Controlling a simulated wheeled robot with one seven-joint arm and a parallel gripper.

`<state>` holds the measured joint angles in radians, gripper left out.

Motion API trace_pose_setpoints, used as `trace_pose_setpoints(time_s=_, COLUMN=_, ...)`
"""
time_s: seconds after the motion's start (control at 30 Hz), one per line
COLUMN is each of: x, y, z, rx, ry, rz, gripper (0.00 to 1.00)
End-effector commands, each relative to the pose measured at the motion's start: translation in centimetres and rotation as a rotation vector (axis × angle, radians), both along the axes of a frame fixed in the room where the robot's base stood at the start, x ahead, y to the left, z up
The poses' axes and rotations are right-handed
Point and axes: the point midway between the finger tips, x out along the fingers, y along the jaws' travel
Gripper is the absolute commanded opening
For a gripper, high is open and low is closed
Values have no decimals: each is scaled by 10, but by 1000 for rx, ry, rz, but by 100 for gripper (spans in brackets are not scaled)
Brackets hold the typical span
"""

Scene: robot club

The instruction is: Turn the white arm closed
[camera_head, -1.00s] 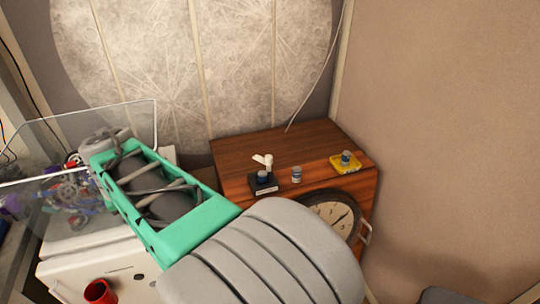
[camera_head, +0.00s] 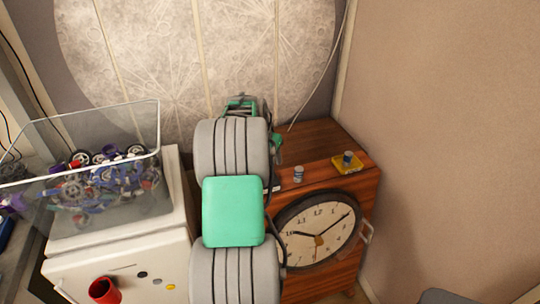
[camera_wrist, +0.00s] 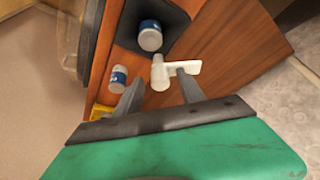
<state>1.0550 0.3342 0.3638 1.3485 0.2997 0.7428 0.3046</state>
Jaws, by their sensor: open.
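The white arm (camera_wrist: 182,68) is an L-shaped white piece beside a blue-and-white jar (camera_wrist: 150,36) on a black base (camera_wrist: 184,14) in the wrist view. My gripper (camera_wrist: 160,77) is open, with one finger on each side of the white arm's short end; the right finger overlaps its longer part. I cannot tell whether either finger touches it. In the head view my own arm hides the white arm and most of its base.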

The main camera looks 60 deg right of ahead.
Motion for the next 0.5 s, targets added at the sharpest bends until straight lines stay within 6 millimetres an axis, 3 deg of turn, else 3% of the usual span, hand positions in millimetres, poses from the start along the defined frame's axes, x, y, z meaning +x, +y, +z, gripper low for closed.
trace_pose_setpoints(time_s=0.2, x=0, y=0, z=-1, rx=0, ry=0, rz=0, gripper=45)
trace_pose_setpoints(time_s=0.5, x=0, y=0, z=0, rx=0, ry=-1, rz=1, gripper=21)
